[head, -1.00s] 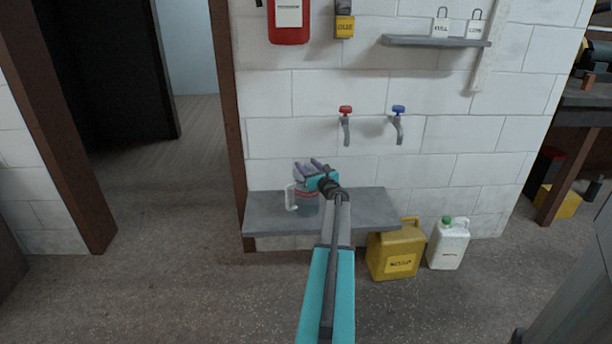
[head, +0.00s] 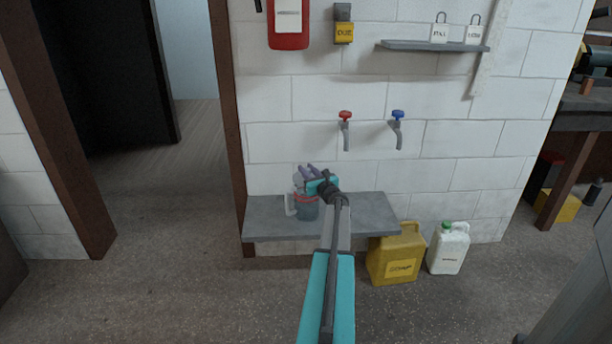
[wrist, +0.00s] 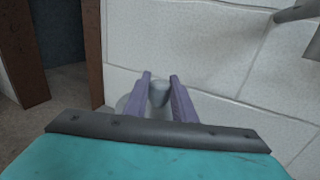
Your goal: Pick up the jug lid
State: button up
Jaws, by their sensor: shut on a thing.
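A clear grey jug (head: 308,211) with a pale handle and red marks stands upright on the grey ledge below the taps. My gripper (head: 305,169) is over the jug's top, partly hiding it. In the wrist view my gripper's purple fingers (wrist: 161,77) are shut on the grey knob of the jug lid (wrist: 158,93), which sits between them. A paler rim shows just below the knob. I cannot tell whether the lid is clear of the jug.
The ledge (head: 375,214) is bare to the jug's right. A red-handled tap (head: 346,128) and a blue-handled tap (head: 398,128) are on the wall above. A yellow canister (head: 397,256) and a white canister (head: 449,248) stand on the floor at right.

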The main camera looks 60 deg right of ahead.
aim_at(308, 170)
jog(key=shift+r, duration=0.6)
jog(key=shift+s+a+r+p, duration=0.15)
jog(key=shift+r+p, duration=0.05)
jog(key=shift+r, duration=0.4)
jog(key=shift+s+a+r+p, duration=0.1)
jog(key=shift+s+r+p, duration=0.1)
jog(key=shift+r, duration=0.4)
jog(key=r+p+v, duration=0.1)
jog(key=v, duration=1.4)
jog(key=shift+a, duration=0.3)
jog(key=shift+w+r, duration=0.1)
jog(key=shift+r, duration=0.05)
